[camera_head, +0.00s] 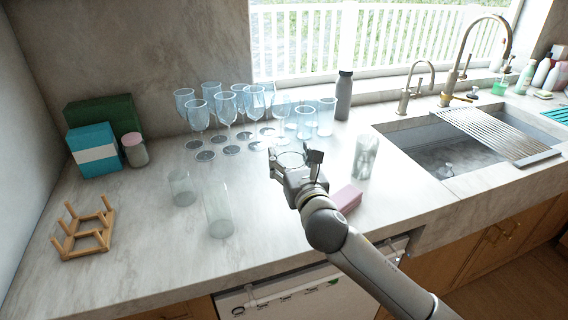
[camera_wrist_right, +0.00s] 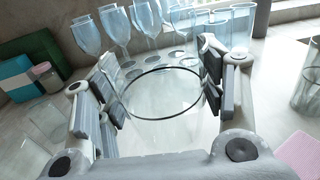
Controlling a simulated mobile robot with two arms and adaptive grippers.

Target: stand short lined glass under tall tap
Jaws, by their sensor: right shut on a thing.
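My right gripper (camera_head: 296,165) is shut on a clear glass (camera_head: 290,159) over the middle of the counter. In the right wrist view the round dark-edged rim of this glass (camera_wrist_right: 163,93) shows between the two finger pads of the right gripper (camera_wrist_right: 160,95). Its lower part is mostly hidden, and I cannot make out lines on it. The tall tap (camera_head: 508,36) arches over the sink at the back right. A shorter tap (camera_head: 418,66) stands to its left. My left gripper is not in view.
Two clear glasses, a short one (camera_head: 181,188) and a taller one (camera_head: 218,212), stand left of the gripper. A patterned glass (camera_head: 366,157) and a pink block (camera_head: 346,198) are to its right. Stemware (camera_head: 226,106) and a grey bottle (camera_head: 344,95) stand behind. A slatted rack (camera_head: 497,134) covers part of the sink (camera_head: 425,145).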

